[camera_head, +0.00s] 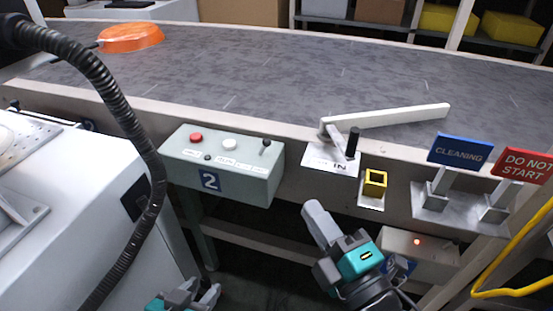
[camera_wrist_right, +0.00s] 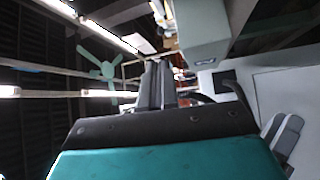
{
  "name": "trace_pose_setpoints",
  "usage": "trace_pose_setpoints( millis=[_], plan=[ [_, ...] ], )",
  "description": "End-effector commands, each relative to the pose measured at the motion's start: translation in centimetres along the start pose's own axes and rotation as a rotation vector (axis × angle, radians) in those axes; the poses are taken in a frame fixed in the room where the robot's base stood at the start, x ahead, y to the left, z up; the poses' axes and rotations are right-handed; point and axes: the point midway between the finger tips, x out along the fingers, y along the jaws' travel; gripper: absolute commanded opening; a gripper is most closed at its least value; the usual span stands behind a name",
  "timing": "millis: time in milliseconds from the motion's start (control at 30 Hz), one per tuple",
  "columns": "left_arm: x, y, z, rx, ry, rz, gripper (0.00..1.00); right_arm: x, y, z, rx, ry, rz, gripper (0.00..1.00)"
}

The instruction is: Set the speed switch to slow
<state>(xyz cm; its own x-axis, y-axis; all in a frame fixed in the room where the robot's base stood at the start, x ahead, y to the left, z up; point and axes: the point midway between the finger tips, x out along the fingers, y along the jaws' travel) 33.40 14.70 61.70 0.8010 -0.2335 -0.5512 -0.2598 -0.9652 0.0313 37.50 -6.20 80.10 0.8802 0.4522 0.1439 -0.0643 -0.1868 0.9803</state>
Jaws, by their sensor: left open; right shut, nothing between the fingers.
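A grey-green control box (camera_head: 228,178) with a blue "2" plate hangs on the front of the conveyor. Its top carries a small black toggle switch (camera_head: 265,146) at the right, with labels too small to read; which speed it points to I cannot tell. My right gripper (camera_head: 313,207) is shut and empty, below and to the right of the box, apart from it. Its closed fingers also show in the right wrist view (camera_wrist_right: 157,82). My left gripper (camera_head: 203,290) is open and empty low in the head view, below the box.
The box also has a red button (camera_head: 196,137) and a white button (camera_head: 230,144). A white diverter arm (camera_head: 390,117) lies over the conveyor belt (camera_head: 250,70). "CLEANING" (camera_head: 459,151) and "DO NOT START" (camera_head: 523,165) signs stand right. A black hose (camera_head: 135,130) passes left of the box.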

Motion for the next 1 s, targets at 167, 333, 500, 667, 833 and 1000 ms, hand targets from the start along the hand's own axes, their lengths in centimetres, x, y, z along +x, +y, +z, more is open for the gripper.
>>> trace_pose_setpoints(
  millis=[167,333,500,667,833,1000],
  plan=[
    [0.0,0.0,0.1,-0.001,-0.001,0.001,0.43,0.3,0.0,0.0,0.002,-0.001,0.0,0.0],
    [0.1,0.1,0.5,-0.001,-0.004,0.001,0.43,2.0,0.0,0.1,0.003,-0.001,0.003,0.0],
    [0.3,0.1,0.9,-0.002,-0.011,0.003,0.43,5.0,-0.1,0.1,0.003,0.0,0.003,0.0],
    [0.4,0.2,0.9,-0.004,-0.006,0.007,0.43,8.1,-0.1,0.1,0.003,0.0,0.004,0.0],
    [0.8,0.5,1.2,-0.01,-0.005,0.012,0.43,11.1,-0.2,0.1,0.004,-0.001,0.002,0.0],
    [1.0,0.7,1.5,-0.014,-0.013,0.017,0.43,13.1,-0.1,0.1,0.005,-0.002,0.001,0.0]
  ],
)
